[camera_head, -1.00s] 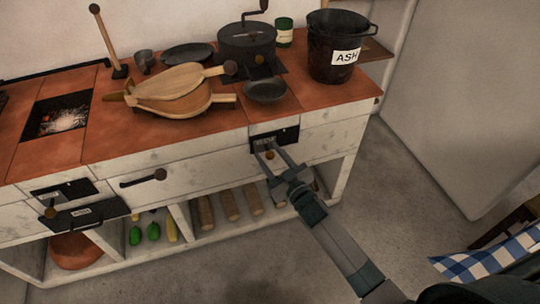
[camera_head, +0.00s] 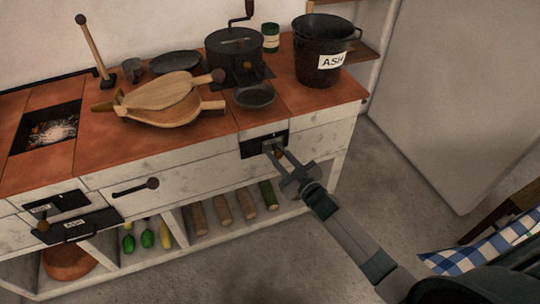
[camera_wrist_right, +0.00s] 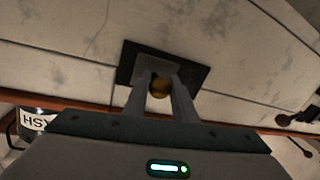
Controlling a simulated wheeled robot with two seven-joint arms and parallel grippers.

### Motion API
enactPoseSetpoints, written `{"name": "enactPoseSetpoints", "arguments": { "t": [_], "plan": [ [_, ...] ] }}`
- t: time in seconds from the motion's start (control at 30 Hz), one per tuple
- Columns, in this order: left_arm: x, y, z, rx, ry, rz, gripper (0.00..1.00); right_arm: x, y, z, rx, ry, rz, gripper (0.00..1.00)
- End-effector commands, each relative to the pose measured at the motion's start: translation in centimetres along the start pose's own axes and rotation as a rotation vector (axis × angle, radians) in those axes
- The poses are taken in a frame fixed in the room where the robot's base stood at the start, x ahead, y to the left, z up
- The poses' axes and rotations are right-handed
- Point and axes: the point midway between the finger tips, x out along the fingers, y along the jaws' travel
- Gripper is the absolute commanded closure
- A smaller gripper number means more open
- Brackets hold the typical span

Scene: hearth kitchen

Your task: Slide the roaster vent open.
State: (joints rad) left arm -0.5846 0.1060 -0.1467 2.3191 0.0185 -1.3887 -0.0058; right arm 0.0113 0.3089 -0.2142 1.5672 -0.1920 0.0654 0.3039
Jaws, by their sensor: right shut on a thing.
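The roaster vent (camera_head: 250,149) is a dark plate on the white front of the hearth, below the red tile top at the right. It carries a small slide with a brass knob (camera_wrist_right: 159,88). My right gripper (camera_head: 274,150) reaches it from the lower right and is shut on the knob, one finger on each side in the right wrist view. The slide sits toward the right part of the plate in the head view, with dark plate bare to its left. The fingers hide part of the slide. My left gripper is not in view.
A second vent (camera_head: 72,201) and a black ash door (camera_head: 90,222) are at the lower left. The ash bucket (camera_head: 316,72), a small dark dish (camera_head: 254,96) and bellows (camera_head: 165,106) stand on the top. Logs (camera_head: 222,207) lie on the shelf below.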

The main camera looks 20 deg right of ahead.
Motion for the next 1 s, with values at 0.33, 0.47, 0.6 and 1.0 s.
{"name": "enactPoseSetpoints", "arguments": {
  "t": [0.33, 0.47, 0.6, 1.0],
  "plan": [
    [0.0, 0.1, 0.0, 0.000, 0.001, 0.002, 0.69, 0.0, 0.4, 0.1, -0.003, -0.003, 0.006, 0.57],
    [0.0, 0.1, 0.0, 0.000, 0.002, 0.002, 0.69, 0.0, 0.3, 0.1, -0.002, -0.002, 0.005, 0.57],
    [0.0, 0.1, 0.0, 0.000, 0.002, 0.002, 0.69, -0.1, 0.3, 0.1, -0.002, -0.002, 0.004, 0.57],
    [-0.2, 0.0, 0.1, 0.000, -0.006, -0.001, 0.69, -3.4, 0.2, 0.1, 0.000, -0.003, 0.004, 0.57]
  ]
}}
